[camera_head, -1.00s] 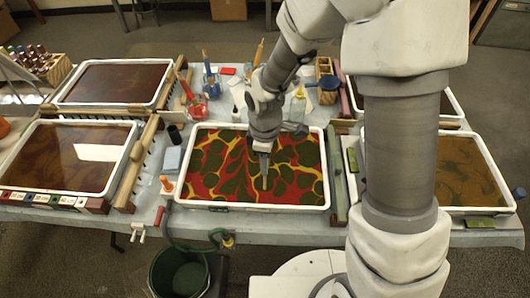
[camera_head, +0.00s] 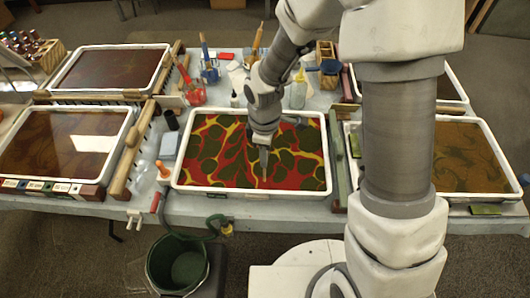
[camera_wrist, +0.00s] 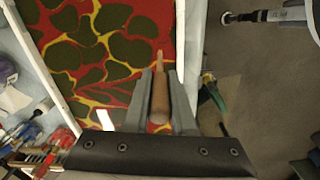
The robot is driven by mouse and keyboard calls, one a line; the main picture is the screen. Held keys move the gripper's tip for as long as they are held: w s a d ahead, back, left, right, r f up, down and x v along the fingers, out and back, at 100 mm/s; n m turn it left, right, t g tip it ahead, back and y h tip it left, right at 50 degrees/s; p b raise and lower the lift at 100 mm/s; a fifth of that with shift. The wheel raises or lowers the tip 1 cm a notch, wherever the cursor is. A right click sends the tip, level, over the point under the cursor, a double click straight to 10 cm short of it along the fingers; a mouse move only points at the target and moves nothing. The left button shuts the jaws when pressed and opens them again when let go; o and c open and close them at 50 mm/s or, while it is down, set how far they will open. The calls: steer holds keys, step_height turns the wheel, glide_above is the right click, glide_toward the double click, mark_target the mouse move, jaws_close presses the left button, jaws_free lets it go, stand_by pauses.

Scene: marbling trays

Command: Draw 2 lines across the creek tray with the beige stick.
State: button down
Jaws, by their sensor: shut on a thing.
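The middle tray (camera_head: 181,160) has a white rim and a bath of dark green blobs, red patches and yellow veins; I see no name on it. In the wrist view the tray's rim (camera_wrist: 187,40) runs down the right of the bath. My gripper (camera_head: 264,151) is over the tray, right of its centre, pointing down. In the wrist view my gripper (camera_wrist: 159,80) is shut on a tan-brown stick (camera_wrist: 160,100), with its thinner tip pointing away over the bath. I cannot tell whether the tip touches the surface.
Dark-bath trays (camera_head: 120,48) stand at left, and an ochre-bath tray (camera_head: 482,128) stands at right. A green bucket (camera_head: 180,268) is on the floor in front.

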step_height(320, 180, down, 2)
steer(key=shift+f+b, duration=0.15)
steer(key=shift+b, duration=0.55)
steer(key=shift+w+r, duration=0.25)
steer(key=shift+w, duration=0.05)
steer(key=w+r+p, duration=0.2)
steer(key=w, duration=0.9)
steer(key=w+r+p, duration=0.2)
steer(key=w, duration=1)
steer(key=shift+d, duration=0.45)
stand_by(0.5)
steer(key=shift+w, duration=0.1)
stand_by(0.4)
